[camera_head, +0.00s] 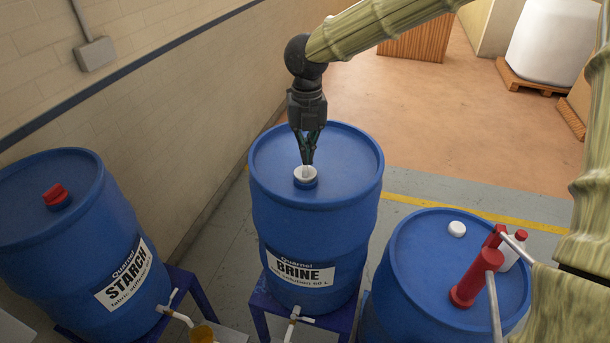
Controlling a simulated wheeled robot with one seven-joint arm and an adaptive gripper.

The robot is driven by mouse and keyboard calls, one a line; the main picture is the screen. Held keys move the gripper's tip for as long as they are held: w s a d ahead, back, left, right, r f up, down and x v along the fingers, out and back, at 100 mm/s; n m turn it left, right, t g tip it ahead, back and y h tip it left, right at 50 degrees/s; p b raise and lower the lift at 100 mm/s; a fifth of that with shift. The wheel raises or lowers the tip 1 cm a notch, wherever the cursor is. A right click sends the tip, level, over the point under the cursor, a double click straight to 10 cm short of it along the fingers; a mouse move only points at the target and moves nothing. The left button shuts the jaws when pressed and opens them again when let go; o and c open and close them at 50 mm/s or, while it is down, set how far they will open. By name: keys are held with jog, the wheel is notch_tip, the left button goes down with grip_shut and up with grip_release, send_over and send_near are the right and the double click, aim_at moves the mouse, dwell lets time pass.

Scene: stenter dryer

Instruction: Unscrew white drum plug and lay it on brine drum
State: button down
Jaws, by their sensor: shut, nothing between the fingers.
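The blue brine drum (270,195) stands upright in the middle, with a white label reading BRINE. A white round plug (304,174) sits in the raised blue neck on its lid, towards the front. My gripper (307,163) points straight down over the plug with its fingers shut and nothing held. The fingertips are at the top of the plug. I cannot tell whether they touch it. They cover part of the plug's far side.
A blue starch drum (105,215) with a red plug (56,196) stands left. A third blue drum (410,285) at right carries a white cap (457,229) and a red hand pump (472,278). A wall runs along the left; floor behind is open.

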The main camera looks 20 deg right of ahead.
jog(key=shift+s+r, duration=0.15)
jog(key=shift+r, duration=0.05)
jog(key=c, duration=1.7)
grip_release()
jog(key=shift+r, duration=0.1)
